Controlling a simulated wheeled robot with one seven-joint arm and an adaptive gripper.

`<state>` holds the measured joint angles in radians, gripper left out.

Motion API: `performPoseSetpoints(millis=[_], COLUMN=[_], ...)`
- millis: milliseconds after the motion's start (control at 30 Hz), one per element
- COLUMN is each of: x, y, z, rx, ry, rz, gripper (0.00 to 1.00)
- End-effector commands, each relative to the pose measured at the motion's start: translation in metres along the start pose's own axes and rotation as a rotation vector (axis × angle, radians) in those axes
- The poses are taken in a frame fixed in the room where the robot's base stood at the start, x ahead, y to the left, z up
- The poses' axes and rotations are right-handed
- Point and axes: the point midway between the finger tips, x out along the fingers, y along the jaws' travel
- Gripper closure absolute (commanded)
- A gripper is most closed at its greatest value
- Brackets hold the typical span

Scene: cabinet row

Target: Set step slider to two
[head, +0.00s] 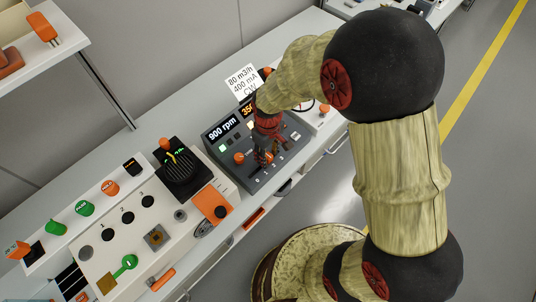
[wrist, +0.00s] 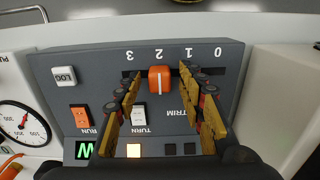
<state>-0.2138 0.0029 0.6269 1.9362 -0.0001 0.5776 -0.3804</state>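The step slider's orange knob (wrist: 160,79) has a white line and sits in a dark slot on the grey panel (wrist: 95,60). The scale reads 3, 2, 1, 0 from left to right, upside down in the wrist view. The knob lines up with the 2. My gripper (wrist: 159,76) is open, with one finger on each side of the knob. A gap shows between each finger and the knob. In the head view my gripper (head: 264,160) is low over the console, and its fingers partly hide the slider area.
Near the slider are an orange RUN switch (wrist: 80,117), a white TURN switch (wrist: 138,115) and a white LOG button (wrist: 64,75). A display reading 900 rpm (head: 222,131) stands behind. A black lever unit (head: 181,170) is on the neighbouring console to the left.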

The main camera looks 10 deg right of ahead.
Motion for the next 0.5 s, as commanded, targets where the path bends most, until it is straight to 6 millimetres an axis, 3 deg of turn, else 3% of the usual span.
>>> performPoseSetpoints(millis=[500], x=[-0.094], y=[0.001], z=[-0.001], rx=[0.000], ry=[0.005], rz=[0.002], gripper=[0.61])
